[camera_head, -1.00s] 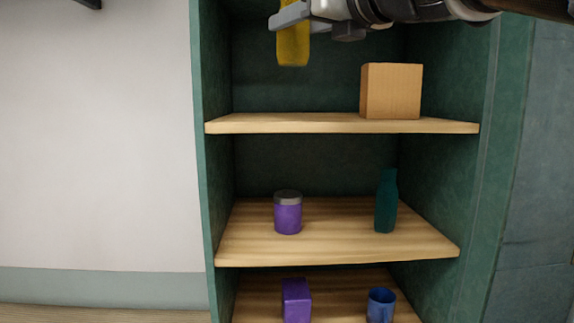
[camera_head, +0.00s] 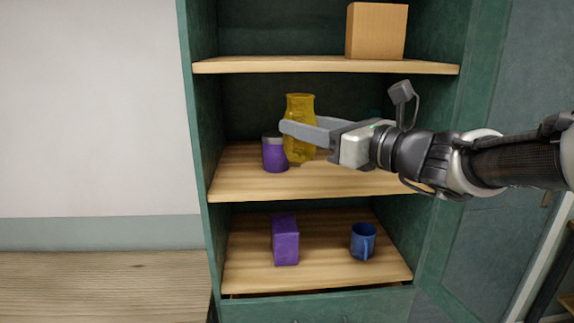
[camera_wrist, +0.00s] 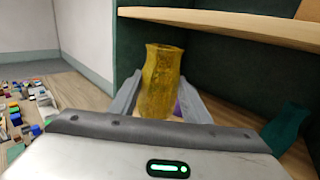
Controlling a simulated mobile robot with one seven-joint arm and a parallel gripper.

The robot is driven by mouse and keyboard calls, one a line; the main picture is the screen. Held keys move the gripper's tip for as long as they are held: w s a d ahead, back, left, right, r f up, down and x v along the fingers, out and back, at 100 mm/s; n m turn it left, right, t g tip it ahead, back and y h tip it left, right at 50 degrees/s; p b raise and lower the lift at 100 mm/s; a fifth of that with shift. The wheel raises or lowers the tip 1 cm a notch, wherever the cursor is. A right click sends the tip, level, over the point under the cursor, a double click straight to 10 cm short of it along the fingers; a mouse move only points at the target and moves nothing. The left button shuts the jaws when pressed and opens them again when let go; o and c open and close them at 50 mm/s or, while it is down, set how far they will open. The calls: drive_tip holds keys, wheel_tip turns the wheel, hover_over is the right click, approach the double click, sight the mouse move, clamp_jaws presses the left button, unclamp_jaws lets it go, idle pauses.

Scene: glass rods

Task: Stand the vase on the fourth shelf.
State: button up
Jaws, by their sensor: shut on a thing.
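The yellow vase (camera_head: 299,108) is upright between the fingers of my gripper (camera_head: 303,134), which is shut on it. The vase is in the cabinet bay over the shelf (camera_head: 240,185) that bears the purple jar (camera_head: 275,156). In the head view it overlaps the jar's right edge. I cannot tell whether its base touches the board. Which shelf counts as fourth is not clear from the views.
A teal bottle (camera_wrist: 287,128) stands right of the vase, mostly hidden behind my gripper in the head view. The shelf above (camera_head: 270,65) bears a tan box (camera_head: 376,30). The shelf below holds a purple box (camera_head: 285,240) and blue mug (camera_head: 363,241).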

drive_tip(key=d+f+n+g+y, duration=0.1)
drive_tip(key=d+f, duration=0.2)
drive_tip(key=f, duration=1.7)
drive_tip(key=s+d+f+n+g+y, duration=0.1)
drive_tip(key=d+f+g+y, duration=0.1)
drive_tip(key=f, duration=1.8)
drive_tip(key=shift+d+n, duration=0.3)
drive_tip(key=shift+d, duration=0.15)
